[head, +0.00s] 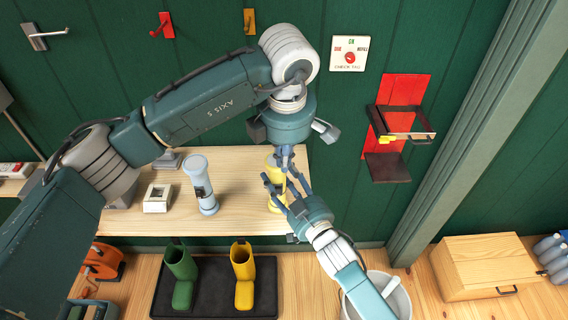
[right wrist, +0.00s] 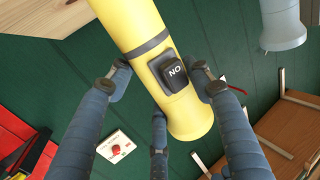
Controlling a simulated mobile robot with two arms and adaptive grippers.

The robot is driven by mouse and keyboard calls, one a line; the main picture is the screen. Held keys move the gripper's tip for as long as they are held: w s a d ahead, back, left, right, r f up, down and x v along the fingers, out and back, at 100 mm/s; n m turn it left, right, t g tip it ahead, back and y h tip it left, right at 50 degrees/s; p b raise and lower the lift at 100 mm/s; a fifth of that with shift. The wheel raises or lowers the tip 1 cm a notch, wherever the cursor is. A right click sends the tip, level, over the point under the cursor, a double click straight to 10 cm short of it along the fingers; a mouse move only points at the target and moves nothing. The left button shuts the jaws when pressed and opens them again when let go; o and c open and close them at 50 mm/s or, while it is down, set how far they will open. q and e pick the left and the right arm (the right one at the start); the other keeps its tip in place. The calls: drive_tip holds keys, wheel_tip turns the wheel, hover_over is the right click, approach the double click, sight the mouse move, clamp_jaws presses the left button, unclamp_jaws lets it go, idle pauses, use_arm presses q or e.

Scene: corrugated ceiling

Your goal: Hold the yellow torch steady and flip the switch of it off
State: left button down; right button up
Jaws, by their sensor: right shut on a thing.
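The yellow torch (head: 275,172) stands at the right part of the wooden bench. In the right wrist view the torch (right wrist: 140,22) shows its black switch (right wrist: 172,72) on a raised dark plate, with the letters ON on it. My right gripper (head: 290,190) is shut on the torch, and its fingers (right wrist: 160,110) sit around the body beside the switch. My left gripper (head: 285,160) points down from above, close to the torch and to the right gripper. Whether its fingers are apart or together, and whether they touch the torch, is unclear.
A grey-blue torch (head: 200,180) stands to the left on the bench (head: 235,210), beside a small white box (head: 157,198). A red wall rack (head: 390,125) and a wooden chest (head: 487,265) are at right.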

drive_tip(key=o, duration=1.4)
